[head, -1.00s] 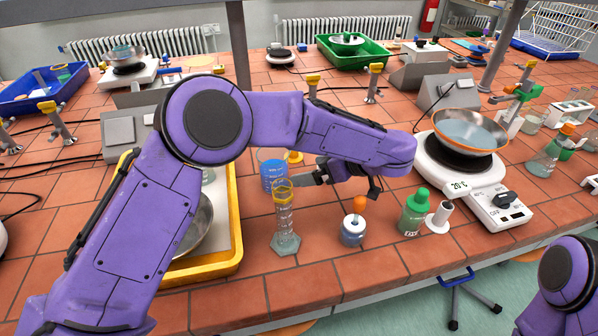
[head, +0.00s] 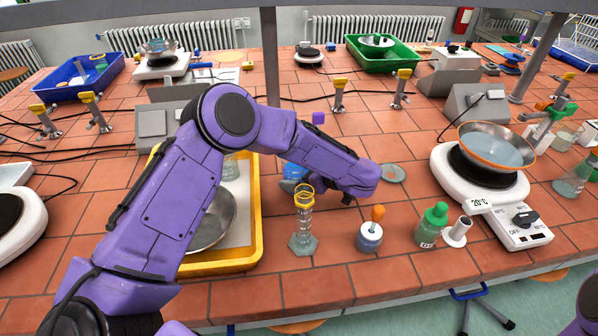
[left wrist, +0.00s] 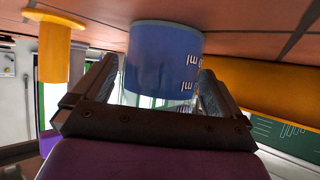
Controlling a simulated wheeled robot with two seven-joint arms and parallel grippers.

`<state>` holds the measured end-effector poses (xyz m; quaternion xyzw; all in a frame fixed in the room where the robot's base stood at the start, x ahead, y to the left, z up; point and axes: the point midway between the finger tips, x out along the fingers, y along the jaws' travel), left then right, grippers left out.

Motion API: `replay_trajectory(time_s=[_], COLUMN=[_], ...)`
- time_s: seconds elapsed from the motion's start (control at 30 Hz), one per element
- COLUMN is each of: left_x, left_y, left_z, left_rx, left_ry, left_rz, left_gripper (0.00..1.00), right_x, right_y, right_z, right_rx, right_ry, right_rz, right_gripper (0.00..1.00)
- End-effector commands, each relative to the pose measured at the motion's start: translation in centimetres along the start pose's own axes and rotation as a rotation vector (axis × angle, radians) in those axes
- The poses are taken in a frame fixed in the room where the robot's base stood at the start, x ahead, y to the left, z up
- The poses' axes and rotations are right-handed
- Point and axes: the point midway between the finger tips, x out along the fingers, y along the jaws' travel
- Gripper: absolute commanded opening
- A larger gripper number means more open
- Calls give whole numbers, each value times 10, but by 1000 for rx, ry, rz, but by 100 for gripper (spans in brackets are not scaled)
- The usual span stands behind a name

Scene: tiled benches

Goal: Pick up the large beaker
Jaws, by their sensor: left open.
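The beaker (head: 295,170) with blue contents stands on the tiled bench, just right of the yellow tray and partly hidden behind my left arm. In the left wrist view, the beaker (left wrist: 163,55) shows large, with white "ml" markings. My left gripper (left wrist: 160,70) is open, with one finger on each side of the beaker. Gaps beside the fingers are hard to judge. In the head view, the left gripper (head: 289,186) is a small dark shape close to the beaker, mostly covered by my purple forearm. My right gripper is out of view.
A measuring cylinder (head: 303,225) with a yellow collar stands in front of the beaker. A small orange-topped jar (head: 370,232) and a green bottle (head: 432,226) stand to its right. The yellow tray (head: 255,222) is close on the left. A hotplate (head: 450,175) bears a bowl.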

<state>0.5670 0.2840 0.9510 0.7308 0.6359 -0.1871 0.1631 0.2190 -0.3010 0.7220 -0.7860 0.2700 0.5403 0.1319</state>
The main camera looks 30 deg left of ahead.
Motion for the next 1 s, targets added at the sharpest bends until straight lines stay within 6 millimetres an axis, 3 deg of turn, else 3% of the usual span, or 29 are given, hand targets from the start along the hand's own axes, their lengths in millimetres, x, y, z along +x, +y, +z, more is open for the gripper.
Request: replay_trajectory(time_s=[0.1, 0.23, 0.27, 0.57, 1.0], left_x=[0, 0, 0, -4, -45], left_y=[0, 0, 0, 1, 1], left_z=[0, 0, 0, -5, -82], left_rx=[0, 0, 0, -3, -4], left_ry=[0, 0, 0, 1, 1], left_rz=[0, 1, 1, 3, 3], left_gripper=[97, 54, 50, 50, 50], right_x=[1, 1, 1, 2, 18], right_y=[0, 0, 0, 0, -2], right_z=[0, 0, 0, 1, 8], right_rx=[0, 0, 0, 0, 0], right_ry=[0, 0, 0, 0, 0], right_rz=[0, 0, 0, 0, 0], right_gripper=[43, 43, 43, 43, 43])
